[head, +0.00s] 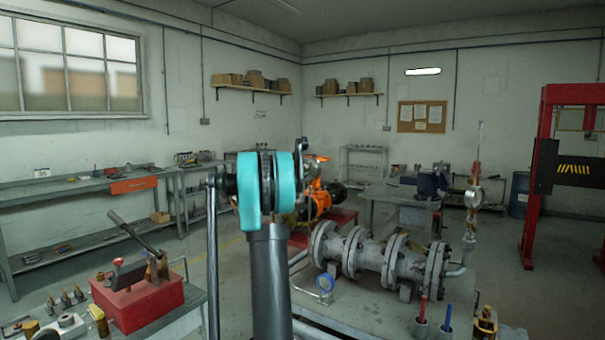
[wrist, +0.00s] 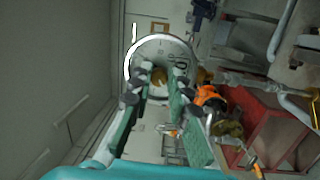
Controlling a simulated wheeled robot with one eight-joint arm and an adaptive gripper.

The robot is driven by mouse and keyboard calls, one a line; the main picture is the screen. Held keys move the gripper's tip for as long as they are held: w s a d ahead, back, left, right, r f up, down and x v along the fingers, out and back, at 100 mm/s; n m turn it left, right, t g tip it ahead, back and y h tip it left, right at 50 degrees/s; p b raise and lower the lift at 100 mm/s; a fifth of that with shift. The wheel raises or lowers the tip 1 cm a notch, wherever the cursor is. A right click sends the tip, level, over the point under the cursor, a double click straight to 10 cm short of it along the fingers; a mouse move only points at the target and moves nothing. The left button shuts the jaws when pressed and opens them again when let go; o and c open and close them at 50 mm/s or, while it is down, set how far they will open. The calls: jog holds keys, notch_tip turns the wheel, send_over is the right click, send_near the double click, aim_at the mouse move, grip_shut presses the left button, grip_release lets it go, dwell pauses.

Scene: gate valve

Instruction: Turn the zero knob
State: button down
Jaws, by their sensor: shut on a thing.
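In the wrist view, a round pale dial gauge (wrist: 166,46) with a bright rim faces me just beyond my fingertips. A small brass-coloured zero knob (wrist: 158,76) sits low on its face, between the two fingers. My gripper (wrist: 162,79) is shut on the knob, with a green-padded finger on each side. In the head view my arm hides the gripper and the knob. A small dial gauge (head: 473,197) stands on the pipework at the right there; I cannot tell whether it is the same gauge.
A flanged grey pipe assembly (head: 380,256) lies on a bench right of my arm. An orange machine (head: 318,196) stands behind it and also shows in the wrist view (wrist: 208,96). A red box (head: 152,302) with a lever is on the left bench.

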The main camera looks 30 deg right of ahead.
jog(key=shift+n, duration=0.9)
jog(key=c, duration=1.4)
grip_release()
jog(key=shift+c, duration=0.2)
jog(key=shift+a, duration=0.1)
jog(key=v, duration=1.2)
jog(key=shift+s, duration=0.1)
jog(key=shift+f, duration=0.1)
